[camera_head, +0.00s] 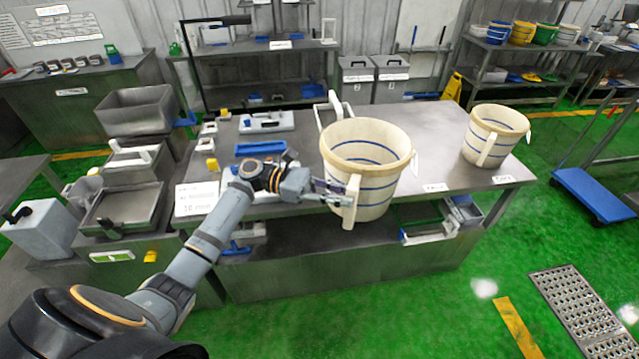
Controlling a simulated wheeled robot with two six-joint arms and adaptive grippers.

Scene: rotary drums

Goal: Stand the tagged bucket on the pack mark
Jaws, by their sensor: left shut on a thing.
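A large cream bucket (372,187) with blue bands is upright at the front edge of the steel table (420,130). Its base overlaps the table's front edge in the picture; I cannot tell whether it touches the top. My left gripper (340,192) is shut on this bucket's near handle (351,205). A second cream bucket (490,135) with blue bands stands upright at the table's right end. I see no clear tag on either bucket. Small white labels sit on the front edge, one right of the held bucket (434,187) and one below the second bucket (503,179). My right gripper is not in view.
A white frame-like fixture (336,106) is behind the held bucket. Blue and yellow small items and a white sign (197,198) occupy the table's left part. The tabletop between the buckets is clear. A blue trolley (592,194) stands on the floor at right.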

